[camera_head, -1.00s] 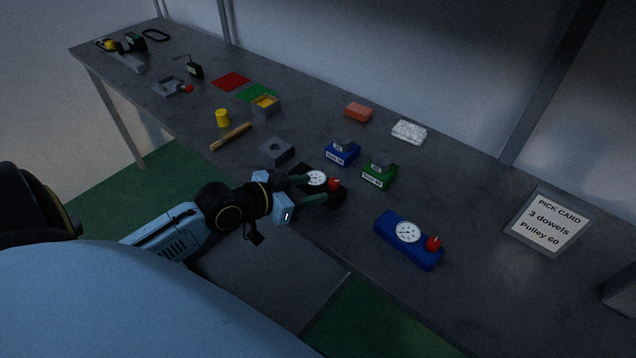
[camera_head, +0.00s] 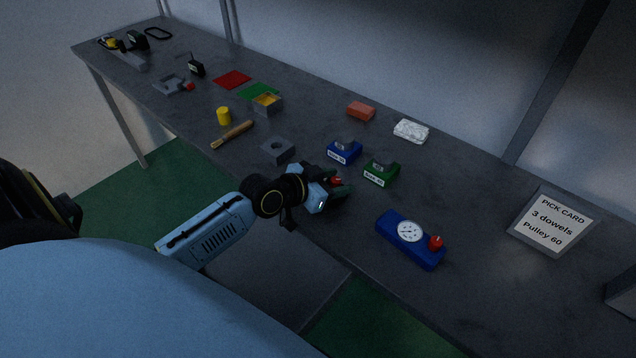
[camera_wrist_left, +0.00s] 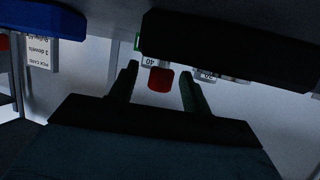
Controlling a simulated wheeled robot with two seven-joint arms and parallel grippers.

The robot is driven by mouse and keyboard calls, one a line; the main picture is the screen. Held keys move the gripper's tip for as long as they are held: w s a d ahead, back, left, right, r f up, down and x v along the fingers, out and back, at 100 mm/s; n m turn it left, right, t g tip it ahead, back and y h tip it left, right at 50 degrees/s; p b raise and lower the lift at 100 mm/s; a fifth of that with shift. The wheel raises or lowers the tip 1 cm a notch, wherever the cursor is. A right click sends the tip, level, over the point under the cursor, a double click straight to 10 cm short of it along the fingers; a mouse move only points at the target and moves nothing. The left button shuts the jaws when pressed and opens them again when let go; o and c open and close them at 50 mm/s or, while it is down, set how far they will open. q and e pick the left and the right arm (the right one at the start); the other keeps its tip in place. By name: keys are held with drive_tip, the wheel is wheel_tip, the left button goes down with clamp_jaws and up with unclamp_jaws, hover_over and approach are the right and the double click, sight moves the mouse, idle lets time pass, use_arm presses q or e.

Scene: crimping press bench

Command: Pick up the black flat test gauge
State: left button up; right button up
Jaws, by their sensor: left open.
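The black flat test gauge (camera_head: 337,181) lies near the bench's front edge. In the head view my left gripper hides most of it, including its dial; the red knob shows. In the left wrist view its dark body (camera_wrist_left: 235,45) spans the upper right, with the red knob below its edge. My left gripper (camera_head: 338,192) is open at the gauge. Its two fingers (camera_wrist_left: 158,80) stand on either side of the red knob in the wrist view, with gaps showing. Whether they touch the gauge I cannot tell. My right gripper is not in view.
A blue gauge (camera_head: 391,226) with a white dial and red knob lies to the right. Blue (camera_head: 344,155) and green (camera_head: 378,177) labelled blocks stand behind the gripper. A grey block with a hole (camera_head: 277,151) is to the left. A pick card (camera_head: 550,221) stands far right.

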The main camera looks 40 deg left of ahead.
use_arm(q)
clamp_jaws()
